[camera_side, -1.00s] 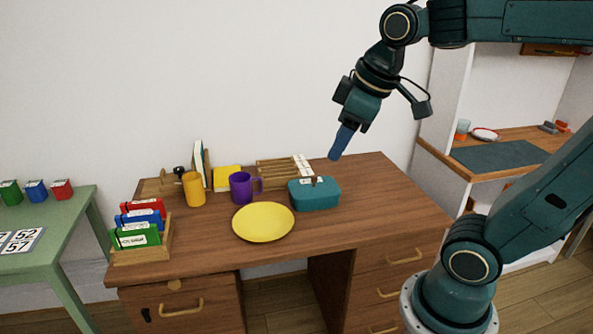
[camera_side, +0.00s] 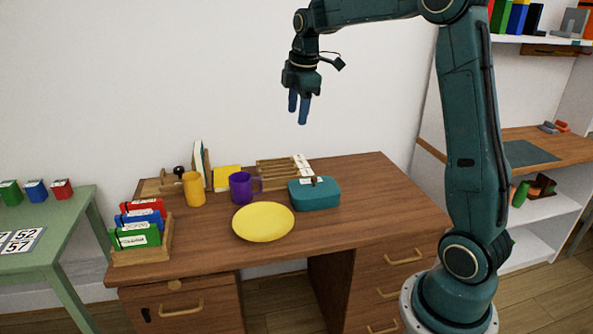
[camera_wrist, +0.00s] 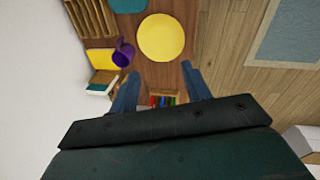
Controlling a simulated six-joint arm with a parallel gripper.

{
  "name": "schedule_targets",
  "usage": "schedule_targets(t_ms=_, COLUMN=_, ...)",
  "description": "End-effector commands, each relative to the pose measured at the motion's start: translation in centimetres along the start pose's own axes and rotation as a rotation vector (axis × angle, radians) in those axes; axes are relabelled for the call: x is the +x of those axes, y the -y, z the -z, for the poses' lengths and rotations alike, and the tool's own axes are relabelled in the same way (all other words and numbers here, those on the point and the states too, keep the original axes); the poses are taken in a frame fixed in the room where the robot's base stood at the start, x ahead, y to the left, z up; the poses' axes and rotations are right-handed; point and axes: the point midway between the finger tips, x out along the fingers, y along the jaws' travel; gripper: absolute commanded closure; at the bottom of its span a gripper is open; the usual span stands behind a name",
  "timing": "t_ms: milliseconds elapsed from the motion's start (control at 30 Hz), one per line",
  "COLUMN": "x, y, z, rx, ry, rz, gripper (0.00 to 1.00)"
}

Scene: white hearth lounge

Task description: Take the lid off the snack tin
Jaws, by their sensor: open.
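The snack tin (camera_side: 316,198) is a teal box with rounded corners on the brown desk, right of the yellow plate. Its teal lid (camera_side: 322,187) is on top, with a small dark knob and a white label. In the wrist view only part of the teal tin (camera_wrist: 128,5) shows at the top edge. My gripper (camera_side: 298,108) is open and empty, high above the desk, with its blue fingers pointing down. The fingers also show apart in the wrist view (camera_wrist: 160,88).
A yellow plate (camera_side: 263,222), purple mug (camera_side: 241,188) and orange mug (camera_side: 194,189) stand left of the tin. A wooden rack (camera_side: 280,172) is behind it. A file holder (camera_side: 142,256) sits at the desk's left end. The desk's right side is clear.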

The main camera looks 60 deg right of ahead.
Motion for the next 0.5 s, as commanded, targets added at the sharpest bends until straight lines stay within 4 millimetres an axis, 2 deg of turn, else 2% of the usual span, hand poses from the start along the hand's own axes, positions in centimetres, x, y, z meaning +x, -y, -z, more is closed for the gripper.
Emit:
schedule_targets(t_ms=33, x=1.0, y=-1.1, z=-0.7, rx=-0.028, ry=0.006, rz=0.013, gripper=0.52)
schedule_targets(t_ms=200, x=4.2, y=-4.3, z=-2.7, rx=-0.148, ry=0.016, rz=0.050, gripper=0.52)
schedule_targets(t_ms=500, x=10.5, y=-8.9, z=-7.3, rx=-0.360, ry=0.014, rz=0.118, gripper=0.52)
